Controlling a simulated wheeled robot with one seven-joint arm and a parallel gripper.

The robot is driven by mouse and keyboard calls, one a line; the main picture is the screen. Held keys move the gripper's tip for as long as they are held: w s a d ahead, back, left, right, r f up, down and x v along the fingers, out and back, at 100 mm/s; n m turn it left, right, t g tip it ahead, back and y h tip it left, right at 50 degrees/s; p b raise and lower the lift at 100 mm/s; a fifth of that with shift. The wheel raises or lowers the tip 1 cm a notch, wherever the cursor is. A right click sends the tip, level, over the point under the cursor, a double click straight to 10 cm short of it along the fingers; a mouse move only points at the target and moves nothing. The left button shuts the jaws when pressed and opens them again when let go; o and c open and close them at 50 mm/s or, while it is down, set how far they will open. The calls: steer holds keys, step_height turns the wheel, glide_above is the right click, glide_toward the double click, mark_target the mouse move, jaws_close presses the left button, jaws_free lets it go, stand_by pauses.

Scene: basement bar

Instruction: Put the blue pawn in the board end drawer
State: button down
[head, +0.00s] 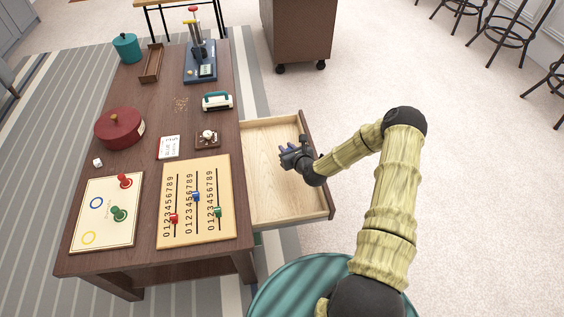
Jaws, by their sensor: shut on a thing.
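The table's drawer (262,190) is pulled out on the right side. Its light wooden inside looks empty where it shows. My gripper (286,154) is over the open drawer and shut on the blue pawn (283,149). Only a small dark blue bit of the pawn shows between the dark fingers. I cannot tell how high it is above the drawer floor. The game board (110,238) lies at the table's near left. It carries a red pawn (124,180) and a green pawn (119,214), and its blue and yellow rings are empty.
A number slider board (185,228) lies beside the drawer. A red pot (119,128), a white die (98,163), cards (170,147) and a teal-and-white item (217,101) are on the table. A teal ribbed round top (300,290) is at the front. Carpet right of the drawer is clear.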

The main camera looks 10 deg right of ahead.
steer(key=shift+f, duration=0.25)
steer(key=shift+f+b, duration=0.85)
steer(key=shift+f, duration=1.6)
steer(key=shift+f, duration=0.15)
steer(key=c, duration=1.3)
jaws_free()
steer(key=shift+o, duration=0.2)
